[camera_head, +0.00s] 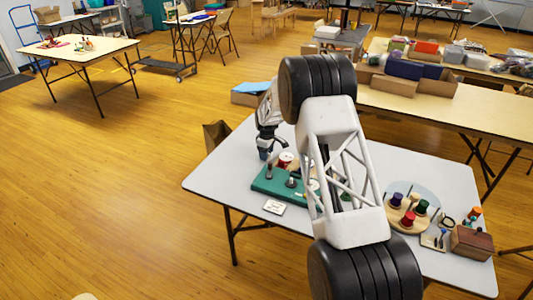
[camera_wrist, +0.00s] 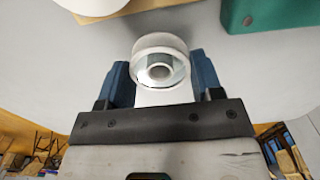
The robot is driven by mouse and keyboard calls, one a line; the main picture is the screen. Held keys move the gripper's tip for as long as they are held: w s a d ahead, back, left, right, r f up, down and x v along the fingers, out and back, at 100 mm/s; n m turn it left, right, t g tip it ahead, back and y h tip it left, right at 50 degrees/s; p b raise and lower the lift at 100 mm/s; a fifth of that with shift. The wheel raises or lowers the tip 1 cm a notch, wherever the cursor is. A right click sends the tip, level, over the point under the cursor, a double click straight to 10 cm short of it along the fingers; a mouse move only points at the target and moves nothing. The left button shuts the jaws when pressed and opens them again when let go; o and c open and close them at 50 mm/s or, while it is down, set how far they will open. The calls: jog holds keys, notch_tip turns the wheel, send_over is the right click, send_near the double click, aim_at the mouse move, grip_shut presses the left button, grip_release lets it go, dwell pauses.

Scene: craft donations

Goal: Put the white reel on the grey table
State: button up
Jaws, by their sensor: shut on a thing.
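The white reel (camera_wrist: 160,62) is held between the blue fingers of my gripper (camera_wrist: 160,80) in the wrist view. Its round end with a central hole faces the camera. The white reel is not clearly visible there. The grey table (camera_wrist: 50,65) fills the background behind the reel in the wrist view. I cannot tell whether the reel touches the tabletop.
A green board (camera_head: 268,186) holds a red-and-white reel (camera_head: 285,160) and small fittings, close right of my gripper. A white card (camera_head: 274,207) lies in front. A round wooden stand (camera_head: 397,219) with coloured reels and a brown box (camera_head: 471,243) occupy the right. The table's left corner is clear.

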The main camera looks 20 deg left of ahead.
jog(key=shift+f, duration=0.55)
dwell(0.4)
jog(key=o, duration=0.9)
jog(key=shift+c, duration=0.2)
notch_tip(320, 180, up, 7)
jog(key=shift+r, duration=0.2)
dwell(0.5)
dwell(0.7)
jog(key=shift+r, duration=0.1)
